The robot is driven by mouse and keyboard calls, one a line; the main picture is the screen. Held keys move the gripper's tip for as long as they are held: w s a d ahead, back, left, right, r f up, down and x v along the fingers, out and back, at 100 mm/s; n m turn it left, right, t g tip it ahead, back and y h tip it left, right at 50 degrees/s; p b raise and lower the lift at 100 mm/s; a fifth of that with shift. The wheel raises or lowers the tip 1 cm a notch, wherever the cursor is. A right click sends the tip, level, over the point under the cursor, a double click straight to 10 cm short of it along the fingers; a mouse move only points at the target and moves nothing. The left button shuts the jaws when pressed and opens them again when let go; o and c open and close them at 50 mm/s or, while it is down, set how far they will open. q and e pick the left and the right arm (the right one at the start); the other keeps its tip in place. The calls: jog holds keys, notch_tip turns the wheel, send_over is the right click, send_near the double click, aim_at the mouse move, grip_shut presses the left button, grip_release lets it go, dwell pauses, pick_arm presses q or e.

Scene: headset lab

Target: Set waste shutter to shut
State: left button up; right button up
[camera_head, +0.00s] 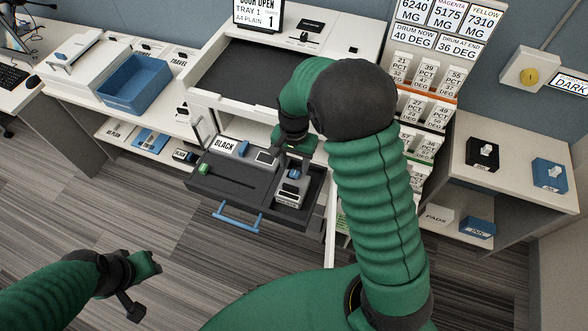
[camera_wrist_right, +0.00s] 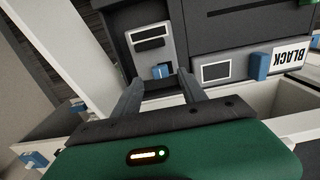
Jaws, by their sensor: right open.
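A grey box (camera_head: 290,190) with a small blue tab (camera_head: 294,174) sits at the right end of the open dark drawer. I take the tab for the waste shutter, though no label on it is readable. In the right wrist view the grey box (camera_wrist_right: 150,35) has the blue tab (camera_wrist_right: 161,71) low on its face. My right gripper (camera_wrist_right: 158,84) is open, its two fingers apart on either side of the tab, with nothing held. I cannot tell whether they touch it. My left gripper (camera_head: 140,272) is far off at lower left, over the floor.
The drawer has a blue handle (camera_head: 238,217) and a green knob (camera_head: 203,169). A BLACK label (camera_head: 224,144) and another blue tab (camera_head: 242,148) lie behind it. The white printer body (camera_head: 205,99) stands above. A blue tray (camera_head: 134,83) is at left; supply shelves stand at right.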

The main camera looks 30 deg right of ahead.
aim_at(294, 173)
notch_tip(294, 173, down, 5)
jog(key=shift+r, duration=0.1)
jog(key=shift+c, duration=0.3)
grip_shut()
dwell(1.1)
